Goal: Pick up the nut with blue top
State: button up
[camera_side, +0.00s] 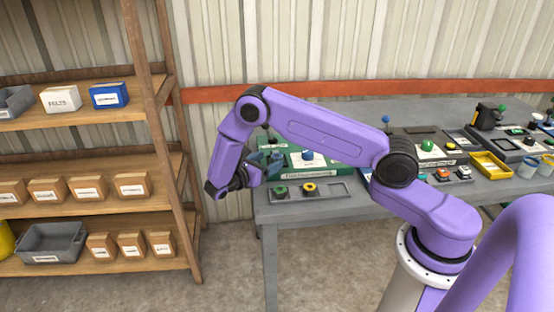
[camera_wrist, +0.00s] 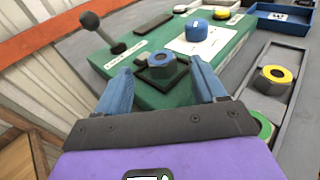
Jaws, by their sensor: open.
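The nut with blue top (camera_wrist: 161,61), a dark hexagonal body with a blue ring on it, stands on a dark base on the green board (camera_wrist: 150,98) in the wrist view. My gripper (camera_wrist: 162,67) is open, with its two blue fingers apart. In that picture the nut appears between and just beyond the fingertips, with no visible contact. In the side view my gripper (camera_side: 274,160) hangs over the left end of the bench; I cannot make out the nut there.
A larger blue knob (camera_wrist: 196,31) and a black-balled lever (camera_wrist: 98,28) stand on the board. A grey tray (camera_side: 336,189) holds a yellow-topped nut (camera_side: 309,187) and a green-topped nut (camera_side: 280,190). Shelves with boxes (camera_side: 60,98) stand left; the wall is close behind.

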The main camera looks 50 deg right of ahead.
aim_at(275, 157)
jog(key=shift+d+f, duration=0.2)
jog(key=shift+d, duration=1.7)
jog(key=c, duration=1.2)
jog(key=shift+o, duration=0.2)
jog(key=shift+r, duration=0.1)
